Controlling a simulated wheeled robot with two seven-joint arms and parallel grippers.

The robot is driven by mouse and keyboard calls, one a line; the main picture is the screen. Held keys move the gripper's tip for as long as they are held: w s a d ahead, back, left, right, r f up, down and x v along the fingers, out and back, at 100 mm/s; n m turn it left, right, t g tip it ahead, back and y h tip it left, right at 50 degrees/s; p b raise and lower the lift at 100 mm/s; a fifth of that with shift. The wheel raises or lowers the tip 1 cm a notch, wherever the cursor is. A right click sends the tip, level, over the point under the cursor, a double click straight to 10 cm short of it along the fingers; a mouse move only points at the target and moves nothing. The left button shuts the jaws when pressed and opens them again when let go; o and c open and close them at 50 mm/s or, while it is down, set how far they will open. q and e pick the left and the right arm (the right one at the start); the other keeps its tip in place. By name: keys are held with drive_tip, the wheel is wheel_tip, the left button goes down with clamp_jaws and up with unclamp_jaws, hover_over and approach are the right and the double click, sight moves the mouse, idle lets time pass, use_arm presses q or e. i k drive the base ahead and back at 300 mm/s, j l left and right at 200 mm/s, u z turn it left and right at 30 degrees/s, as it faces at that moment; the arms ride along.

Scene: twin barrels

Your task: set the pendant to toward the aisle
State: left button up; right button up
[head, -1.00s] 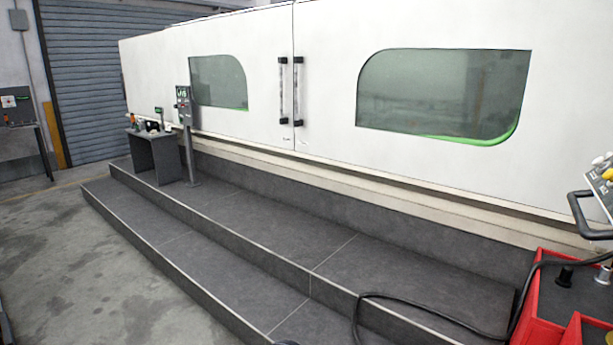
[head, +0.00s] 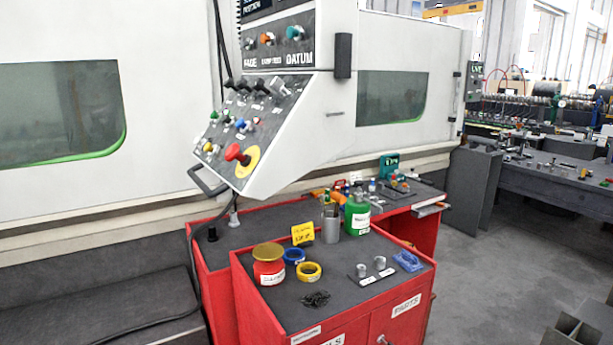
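The pendant (head: 268,110) is a grey-white control box with a sloped panel, in the middle of the head view. It carries coloured buttons, several black levers and a red mushroom knob (head: 236,154) on a yellow disc. Its upper panel has knobs labelled FACE and DATUM. A dark handle (head: 207,184) sticks out at its lower left. The panel faces left and toward me. Neither of my grippers is in the head view.
A red cabinet (head: 247,288) with a dark top stands below the pendant, holding a red jar (head: 268,265), tape rolls and a green bottle (head: 357,214). A black cable hangs at its left. A dark step (head: 100,300) lies left; open floor (head: 480,270) lies right.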

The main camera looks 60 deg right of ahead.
sight(285, 137)
drive_tip(key=l+z, duration=0.1)
drive_tip(key=z, duration=1.55)
